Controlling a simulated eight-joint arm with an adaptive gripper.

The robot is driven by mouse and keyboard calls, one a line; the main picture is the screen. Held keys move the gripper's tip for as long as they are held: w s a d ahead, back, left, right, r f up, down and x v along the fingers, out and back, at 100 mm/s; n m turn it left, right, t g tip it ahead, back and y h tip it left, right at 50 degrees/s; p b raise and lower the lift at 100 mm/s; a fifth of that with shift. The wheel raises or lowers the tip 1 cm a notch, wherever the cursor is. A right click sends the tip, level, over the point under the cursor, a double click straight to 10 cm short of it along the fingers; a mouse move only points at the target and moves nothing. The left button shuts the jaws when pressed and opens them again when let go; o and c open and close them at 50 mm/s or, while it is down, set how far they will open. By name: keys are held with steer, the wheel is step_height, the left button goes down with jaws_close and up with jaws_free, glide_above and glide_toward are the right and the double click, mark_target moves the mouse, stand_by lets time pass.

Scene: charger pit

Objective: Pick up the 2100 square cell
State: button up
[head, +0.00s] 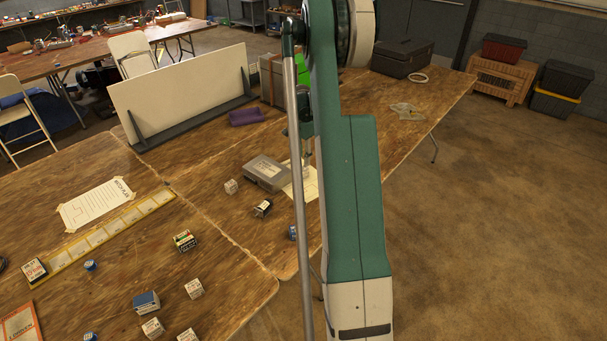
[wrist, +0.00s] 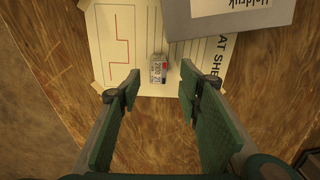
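A small grey and white square cell with a red patch and printing that looks like 2100 (wrist: 158,69) lies on a white printed sheet (wrist: 106,45) in the wrist view. My gripper (wrist: 159,84) is open above the sheet, with one green-padded finger on each side of the cell's line. The cell is just beyond the fingertips in the picture, with nothing held. In the head view my gripper (head: 304,160) is low over the same sheet (head: 309,185), partly hidden by my arm. I cannot make out the cell clearly there.
A grey labelled box (head: 265,173) overlaps the sheet; it is close beside the right finger in the wrist view (wrist: 215,27). The table edge is close on the right.

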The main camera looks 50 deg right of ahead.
mark_target(304, 168)
steer(key=shift+s+d+f, duration=0.2)
steer(key=shift+d+f, duration=0.2)
steer(key=shift+f, duration=1.3)
steer(key=shift+f+b, duration=0.75)
steer(key=shift+f, duration=1.85)
steer(key=c, duration=1)
